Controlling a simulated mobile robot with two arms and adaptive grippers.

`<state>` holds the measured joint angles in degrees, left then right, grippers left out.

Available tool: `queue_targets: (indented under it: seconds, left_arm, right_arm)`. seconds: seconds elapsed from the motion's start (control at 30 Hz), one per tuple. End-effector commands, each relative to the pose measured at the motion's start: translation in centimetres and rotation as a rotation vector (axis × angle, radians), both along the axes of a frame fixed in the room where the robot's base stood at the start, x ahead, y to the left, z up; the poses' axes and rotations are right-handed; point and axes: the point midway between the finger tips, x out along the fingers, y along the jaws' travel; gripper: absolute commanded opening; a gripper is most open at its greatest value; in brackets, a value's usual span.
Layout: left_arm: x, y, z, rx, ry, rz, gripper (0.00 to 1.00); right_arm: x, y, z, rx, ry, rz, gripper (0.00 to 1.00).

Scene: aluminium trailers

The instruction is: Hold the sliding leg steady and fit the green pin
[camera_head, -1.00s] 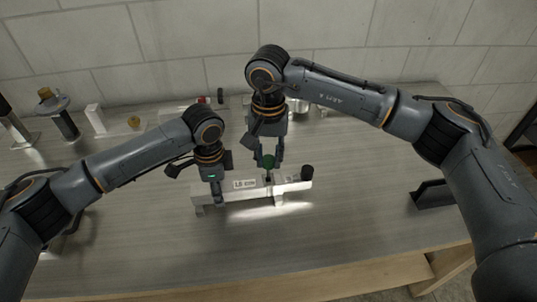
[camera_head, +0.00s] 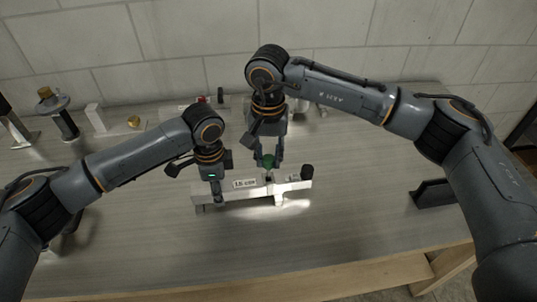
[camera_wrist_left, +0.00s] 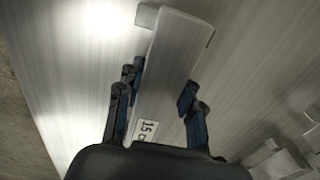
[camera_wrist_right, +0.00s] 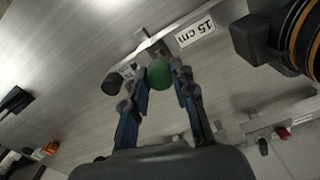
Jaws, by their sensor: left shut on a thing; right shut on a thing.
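A pale metal bar (camera_head: 232,195) with a "15 cm" label stands on the bench. A bright leg (camera_head: 279,200) shows under its right part, and a black knob (camera_head: 307,171) sits at its right end. My left gripper (camera_head: 218,196) is shut on the bar left of the label; the left wrist view shows its fingers on either side of the bar (camera_wrist_left: 168,70). My right gripper (camera_head: 268,164) is shut on the round green head of the pin (camera_head: 269,160), over the bar by the leg. The right wrist view shows the green head (camera_wrist_right: 159,74) between the fingertips; the pin's lower end is hidden.
A dark angled bracket (camera_head: 433,194) lies on the right of the bench. A dark post with a brass top (camera_head: 63,121), a white block (camera_head: 96,117) and small red and black parts (camera_head: 208,101) stand at the back. The front of the bench is clear.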

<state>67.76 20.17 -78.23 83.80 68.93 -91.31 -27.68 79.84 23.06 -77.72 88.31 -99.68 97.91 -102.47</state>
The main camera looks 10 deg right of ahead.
Motion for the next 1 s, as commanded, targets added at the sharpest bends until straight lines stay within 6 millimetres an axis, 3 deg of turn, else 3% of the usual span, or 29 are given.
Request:
queue_targets:
  seconds: [1.0]
  left_arm:
    - [0.1, 0.0, 0.1, -0.001, -0.001, 0.001, 0.0]
  right_arm:
    - [0.0, 0.0, -1.9, -0.001, 0.0, -0.001, 0.0]
